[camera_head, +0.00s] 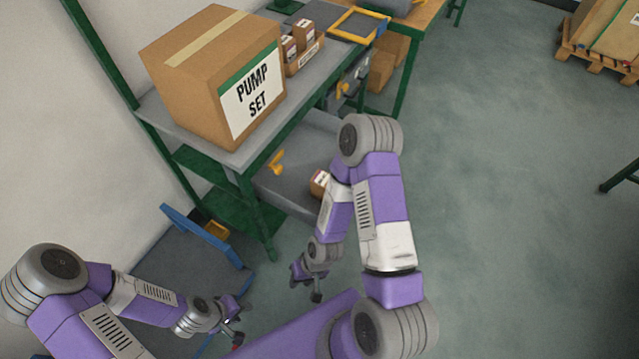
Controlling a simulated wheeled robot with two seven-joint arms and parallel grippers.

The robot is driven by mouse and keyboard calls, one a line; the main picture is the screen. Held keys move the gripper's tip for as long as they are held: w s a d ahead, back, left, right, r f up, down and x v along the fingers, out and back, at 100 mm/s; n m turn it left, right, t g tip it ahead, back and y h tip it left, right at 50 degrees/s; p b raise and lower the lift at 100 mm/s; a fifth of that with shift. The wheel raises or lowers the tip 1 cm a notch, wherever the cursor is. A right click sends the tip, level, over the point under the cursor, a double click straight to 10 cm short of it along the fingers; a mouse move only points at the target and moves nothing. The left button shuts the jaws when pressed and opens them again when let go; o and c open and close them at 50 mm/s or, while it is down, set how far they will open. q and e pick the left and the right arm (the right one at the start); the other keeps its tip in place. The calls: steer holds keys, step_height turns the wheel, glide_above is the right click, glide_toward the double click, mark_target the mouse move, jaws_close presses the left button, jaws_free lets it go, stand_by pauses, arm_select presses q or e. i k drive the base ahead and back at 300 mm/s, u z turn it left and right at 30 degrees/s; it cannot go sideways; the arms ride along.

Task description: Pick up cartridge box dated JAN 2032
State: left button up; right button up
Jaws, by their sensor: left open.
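Several small brown boxes with red and white labels (305,32) stand in a low cardboard tray (308,56) on the workbench, right of the large box. Another small labelled box (319,180) sits in the open drawer, partly hidden by my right arm. The dates are too small to read, so I cannot tell which box is JAN 2032. My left gripper (233,328) is open at the lower left, low and well away from the boxes. My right gripper (306,286) hangs in front of the bench, below the drawer box and apart from it; its jaws are too small to judge.
A large PUMP SET carton (190,85) fills the near part of the green-framed bench (170,120). The grey drawer (290,185) sticks out under it. A blue-handled cart (185,275) stands at lower left. The floor at right is clear up to a pallet (600,62).

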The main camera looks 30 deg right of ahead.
mark_target(302, 30)
steer(key=u, duration=0.05)
steer(key=k, duration=0.75)
steer(key=z, duration=1)
steer(key=i, duration=1)
steer(key=u, duration=0.05)
steer(key=k, duration=0.5)
steer(key=z, duration=1.5)
steer(key=i, duration=2.25)
steer(key=u, duration=0.25)
